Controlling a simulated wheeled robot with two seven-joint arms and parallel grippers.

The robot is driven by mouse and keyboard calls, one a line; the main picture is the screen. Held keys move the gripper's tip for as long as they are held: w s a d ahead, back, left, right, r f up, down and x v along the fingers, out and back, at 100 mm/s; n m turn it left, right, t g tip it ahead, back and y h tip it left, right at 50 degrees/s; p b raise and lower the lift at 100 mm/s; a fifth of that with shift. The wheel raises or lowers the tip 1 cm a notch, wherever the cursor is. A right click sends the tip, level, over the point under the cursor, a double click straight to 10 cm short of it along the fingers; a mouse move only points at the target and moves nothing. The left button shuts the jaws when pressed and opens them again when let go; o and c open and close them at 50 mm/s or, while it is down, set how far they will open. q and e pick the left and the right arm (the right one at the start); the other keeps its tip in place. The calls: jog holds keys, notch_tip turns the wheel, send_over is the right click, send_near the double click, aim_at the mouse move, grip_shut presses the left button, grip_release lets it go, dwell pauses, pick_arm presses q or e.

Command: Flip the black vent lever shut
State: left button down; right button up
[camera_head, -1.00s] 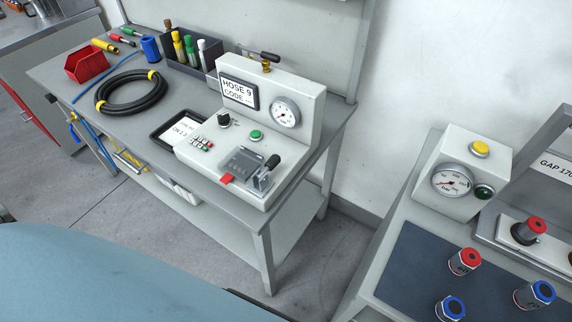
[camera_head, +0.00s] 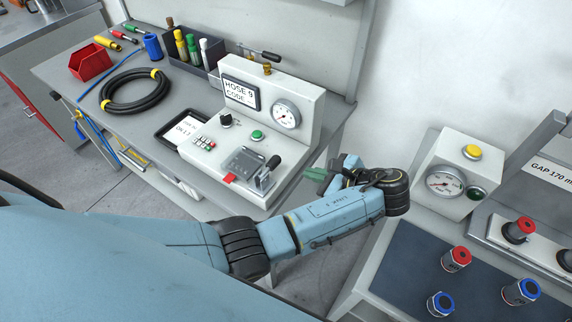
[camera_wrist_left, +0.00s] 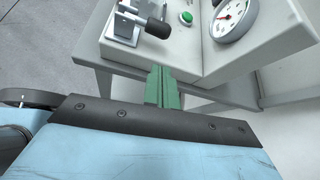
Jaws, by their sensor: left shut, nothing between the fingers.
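A black-handled lever (camera_head: 262,54) sits with a brass valve (camera_head: 267,69) on top of the white test unit (camera_head: 300,92), its handle lying about level. A second black-handled lever (camera_head: 268,171) belongs to a metal clamp on the unit's lower front; it also shows in the left wrist view (camera_wrist_left: 157,28). The pictures do not label either one as the vent. My left gripper (camera_head: 311,175), with green fingers, is shut and empty, to the right of the clamp lever and apart from it. Its fingers (camera_wrist_left: 162,82) point toward the unit in the left wrist view.
A coiled black hose (camera_head: 135,104) and a red bin (camera_head: 90,62) lie to the left. A second bench with a gauge box (camera_head: 450,150) stands right of my arm.

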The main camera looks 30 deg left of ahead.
aim_at(286, 173)
pick_arm(q)
jog(key=shift+r, duration=0.15)
jog(key=x, duration=1)
jog(key=shift+s+b, duration=0.1)
jog(key=shift+b, duration=0.25)
